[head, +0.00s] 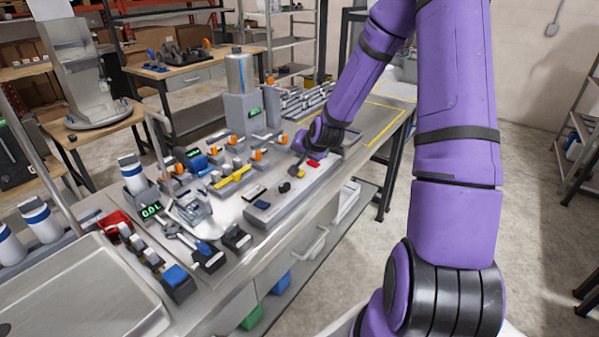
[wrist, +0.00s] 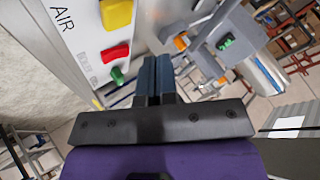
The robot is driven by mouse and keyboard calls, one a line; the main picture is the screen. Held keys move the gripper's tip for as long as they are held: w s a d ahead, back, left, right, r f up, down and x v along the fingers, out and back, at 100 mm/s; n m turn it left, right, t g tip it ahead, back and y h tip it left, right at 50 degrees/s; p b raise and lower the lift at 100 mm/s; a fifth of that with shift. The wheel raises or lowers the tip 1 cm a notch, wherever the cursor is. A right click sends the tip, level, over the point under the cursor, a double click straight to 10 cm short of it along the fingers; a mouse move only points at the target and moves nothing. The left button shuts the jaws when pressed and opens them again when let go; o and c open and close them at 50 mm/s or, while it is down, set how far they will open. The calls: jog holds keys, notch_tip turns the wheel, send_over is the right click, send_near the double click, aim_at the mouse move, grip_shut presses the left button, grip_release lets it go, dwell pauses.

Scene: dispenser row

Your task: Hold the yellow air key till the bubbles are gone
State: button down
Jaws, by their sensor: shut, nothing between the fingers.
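The yellow air key (wrist: 117,13) is at the top of the wrist view, on a pale panel (wrist: 83,35) lettered AIR. A red key (wrist: 115,52) and a green key (wrist: 118,75) are beside it. In the head view, the yellow key (head: 300,173) and red key (head: 313,163) are at the panel's far end. My gripper (wrist: 154,60) is shut and empty. Its fingertips appear to the right of the red key, apart from the yellow key. In the head view my gripper (head: 299,147) is just beyond these keys. I cannot make out any bubbles.
A clear box (head: 194,209) stands on the bench left of the panel, near a green-lit readout (head: 151,210). A yellow bar (head: 232,178) and several orange-topped valves stand behind. A metal cylinder (head: 240,72) rises at the back. The bench's far right is mostly clear.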

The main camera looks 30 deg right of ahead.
aim_at(301, 171)
jog(key=shift+r, duration=1.1)
jog(key=shift+r, duration=0.1)
dwell(2.2)
jog(key=shift+r, duration=1.8)
jog(key=shift+f, duration=4.45)
jog(key=shift+f, duration=0.4)
